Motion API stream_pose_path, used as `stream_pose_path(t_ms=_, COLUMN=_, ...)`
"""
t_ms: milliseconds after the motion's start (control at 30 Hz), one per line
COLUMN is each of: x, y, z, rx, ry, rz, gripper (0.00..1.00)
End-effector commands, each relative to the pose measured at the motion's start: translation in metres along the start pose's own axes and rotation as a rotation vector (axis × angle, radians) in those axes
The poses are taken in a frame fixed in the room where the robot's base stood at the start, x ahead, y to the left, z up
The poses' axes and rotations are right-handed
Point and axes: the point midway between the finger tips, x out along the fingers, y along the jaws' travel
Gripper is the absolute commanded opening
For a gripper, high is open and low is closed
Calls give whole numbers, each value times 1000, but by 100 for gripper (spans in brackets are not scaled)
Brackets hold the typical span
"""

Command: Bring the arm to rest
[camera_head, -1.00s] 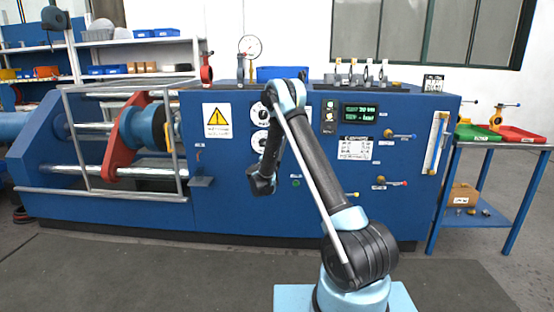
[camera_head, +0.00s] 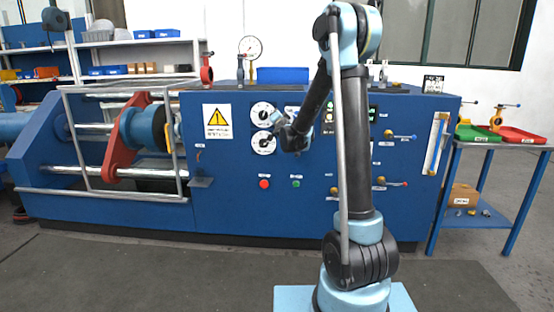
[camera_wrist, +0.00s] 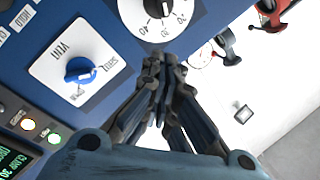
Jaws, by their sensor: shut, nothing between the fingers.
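My arm stands raised in front of the blue machine, its upper link nearly upright and its forearm hanging down to the left. My gripper (camera_head: 274,117) is in front of the panel near the two round gauges in the head view, small and partly hidden by the wrist. In the wrist view my gripper (camera_wrist: 161,68) has its fingers together with nothing between them. It appears apart from the panel, though the exact gap is hard to judge.
The wrist view shows a blue knob (camera_wrist: 80,72) on a white plate and a dial (camera_wrist: 160,12). The blue machine (camera_head: 235,215) fills the middle. A side table with a red tray (camera_head: 524,135) and a green tray (camera_head: 478,133) stands right. The floor in front is clear.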

Motion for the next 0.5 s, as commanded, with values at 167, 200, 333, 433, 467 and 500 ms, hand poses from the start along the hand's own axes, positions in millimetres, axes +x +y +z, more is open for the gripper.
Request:
stream_pose_path(t_ms=167, x=-38, y=-8, z=-6, rx=-80, ry=-120, rz=16, gripper=0)
stream_pose_path(t_ms=200, x=-47, y=-10, z=-6, rx=-97, ry=-148, rz=19, gripper=0)
stream_pose_path(t_ms=333, x=-78, y=-8, z=-6, rx=-157, ry=-237, rz=36, gripper=0)
stream_pose_path(t_ms=433, x=-105, y=-5, z=-5, rx=-202, ry=-308, rz=56, gripper=0)
stream_pose_path(t_ms=467, x=-114, y=-3, z=-5, rx=-215, ry=-329, rz=63, gripper=0)
stream_pose_path(t_ms=500, x=-125, y=-1, z=-4, rx=-232, ry=-357, rz=72, gripper=0)
